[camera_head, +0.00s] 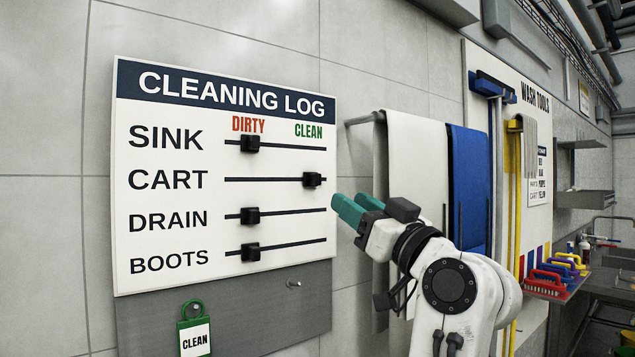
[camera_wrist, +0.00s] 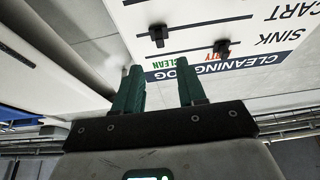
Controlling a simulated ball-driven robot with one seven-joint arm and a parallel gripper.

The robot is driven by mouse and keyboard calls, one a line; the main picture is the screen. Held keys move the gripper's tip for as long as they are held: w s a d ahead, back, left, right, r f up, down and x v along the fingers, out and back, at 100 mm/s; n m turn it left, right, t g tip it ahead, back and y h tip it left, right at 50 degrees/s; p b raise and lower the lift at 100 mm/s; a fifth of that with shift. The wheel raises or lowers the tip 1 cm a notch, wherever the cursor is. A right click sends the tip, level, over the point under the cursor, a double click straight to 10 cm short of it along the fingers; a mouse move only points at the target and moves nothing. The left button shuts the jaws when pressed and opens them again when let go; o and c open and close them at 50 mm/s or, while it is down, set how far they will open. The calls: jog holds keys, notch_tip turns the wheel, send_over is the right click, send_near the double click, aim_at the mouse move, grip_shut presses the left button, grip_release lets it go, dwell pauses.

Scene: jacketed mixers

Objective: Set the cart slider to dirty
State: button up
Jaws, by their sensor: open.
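The cart slider is a black knob (camera_head: 312,179) on the CART track of the white cleaning log board (camera_head: 165,290). It sits near the right end, below the green CLEAN label. In the upside-down wrist view the cart knob (camera_wrist: 157,35) shows beyond the fingertips. My gripper (camera_head: 350,206) has green fingers and is open and empty, just right of the board's edge and slightly lower than the cart knob in the picture. In the wrist view my gripper (camera_wrist: 160,70) shows a clear gap between its fingers. I see no contact with the knob.
The sink knob (camera_head: 250,144), drain knob (camera_head: 250,215) and boots knob (camera_head: 250,252) are at the left, under DIRTY. A green CLEAN tag (camera_head: 194,330) hangs below. White cloth (camera_head: 415,150) and blue cloth (camera_head: 468,185) hang behind my arm. Wash tools stand further right.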

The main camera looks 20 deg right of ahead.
aim_at(318, 181)
jog(key=p+x, duration=0.2)
jog(key=x, duration=0.6)
jog(key=shift+w+r+p, duration=0.15)
jog(key=shift+w+p, duration=0.1)
jog(key=shift+p, duration=0.15)
jog(key=shift+x, duration=0.75)
jog(key=shift+a, duration=0.1)
grip_shut()
